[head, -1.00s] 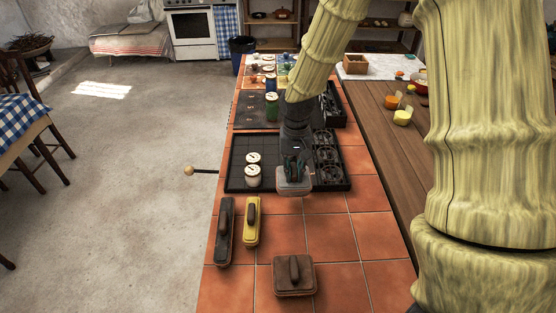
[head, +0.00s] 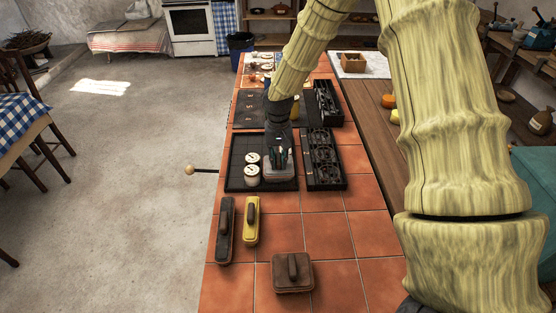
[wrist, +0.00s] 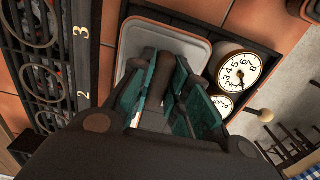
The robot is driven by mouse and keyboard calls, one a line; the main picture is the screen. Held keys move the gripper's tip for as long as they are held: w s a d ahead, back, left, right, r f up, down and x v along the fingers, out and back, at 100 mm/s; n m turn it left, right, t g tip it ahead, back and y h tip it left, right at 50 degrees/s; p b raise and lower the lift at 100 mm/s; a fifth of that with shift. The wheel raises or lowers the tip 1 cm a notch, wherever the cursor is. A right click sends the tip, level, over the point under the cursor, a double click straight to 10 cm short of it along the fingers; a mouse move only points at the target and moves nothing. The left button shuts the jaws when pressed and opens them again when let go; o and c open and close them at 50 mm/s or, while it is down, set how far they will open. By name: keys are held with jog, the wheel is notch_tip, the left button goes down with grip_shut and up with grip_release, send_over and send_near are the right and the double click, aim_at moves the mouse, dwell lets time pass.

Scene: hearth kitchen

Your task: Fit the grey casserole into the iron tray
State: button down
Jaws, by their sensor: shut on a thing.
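My gripper (head: 278,158) is shut on the dark lid handle of the grey casserole (head: 278,173), a squarish piece with rounded corners. In the wrist view the teal fingers (wrist: 168,90) clasp the handle, with the pale grey lid (wrist: 192,43) around it. The iron tray (head: 240,144) is black, with a grid of cells. The casserole is over its front right part, just right of two white clock-faced canisters (head: 252,171). The wrist view shows the tray's dark rim (wrist: 215,24) beyond the lid. I cannot tell whether the casserole's bottom touches the tray.
A black rack with round rings (head: 323,160) stands close to the tray's right. In front lie a dark long-handled block (head: 225,235), a yellow one (head: 251,228) and a brown squarish lidded piece (head: 293,277). Another dark tray (head: 250,110) lies behind. Bare tiles lie at front right.

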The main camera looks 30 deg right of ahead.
aim_at(278, 158)
jog(key=shift+f, duration=0.5)
jog(key=shift+f, duration=0.1)
jog(key=c, duration=1.4)
grip_release()
jog(key=shift+o, duration=0.2)
notch_tip(278, 158, up, 12)
jog(key=b, duration=0.2)
